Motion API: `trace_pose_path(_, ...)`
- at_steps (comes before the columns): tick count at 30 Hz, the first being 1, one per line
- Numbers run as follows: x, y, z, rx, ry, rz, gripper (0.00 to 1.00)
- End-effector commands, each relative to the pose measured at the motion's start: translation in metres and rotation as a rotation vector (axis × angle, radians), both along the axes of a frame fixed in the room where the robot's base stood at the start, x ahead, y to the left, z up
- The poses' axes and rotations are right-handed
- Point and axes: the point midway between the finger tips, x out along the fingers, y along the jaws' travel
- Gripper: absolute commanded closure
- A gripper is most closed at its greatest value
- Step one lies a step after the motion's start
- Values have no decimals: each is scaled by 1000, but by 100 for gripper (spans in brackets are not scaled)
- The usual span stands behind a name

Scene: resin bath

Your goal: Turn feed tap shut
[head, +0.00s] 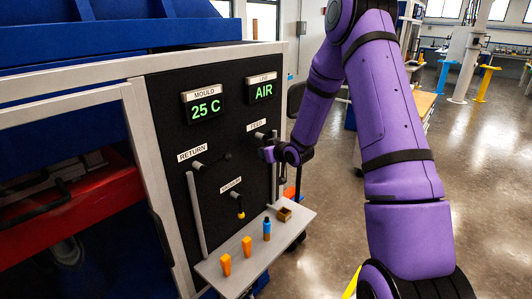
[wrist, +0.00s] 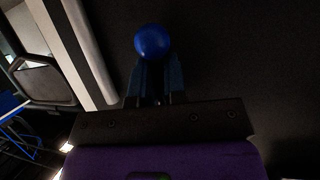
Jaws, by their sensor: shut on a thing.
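The feed tap is on the black panel under the FEED label (head: 256,125). Its handle is largely hidden in the head view by my gripper (head: 270,153), which is at the panel just below that label. In the wrist view a round blue knob (wrist: 152,41) sits at the tips of my gripper (wrist: 155,75), and the fingers are shut on it. The knob looks like the end of the feed tap's handle. The handle's exact angle cannot be told.
The return tap (head: 198,164) and the vacuum tap (head: 239,207) are left of and below my gripper. A grey shelf (head: 222,265) below holds orange pieces (head: 247,246), a blue bottle (head: 267,229) and a small box (head: 284,214). The displays read 25 C (head: 206,108) and AIR (head: 264,92).

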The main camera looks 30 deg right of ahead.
Motion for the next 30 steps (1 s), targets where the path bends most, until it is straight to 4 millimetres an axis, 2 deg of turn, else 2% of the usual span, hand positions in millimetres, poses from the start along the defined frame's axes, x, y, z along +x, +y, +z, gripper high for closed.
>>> trace_pose_path(11,-1,1,-1,6,6,-1,100)
trace_pose_path(12,-1,1,-1,6,6,-1,81)
trace_pose_path(14,-1,1,-1,6,6,-1,67)
trace_pose_path(15,-1,1,-1,7,5,-1,63)
trace_pose_path(24,-2,0,0,5,3,-1,63)
trace_pose_path(30,-23,-4,10,4,2,-2,63)
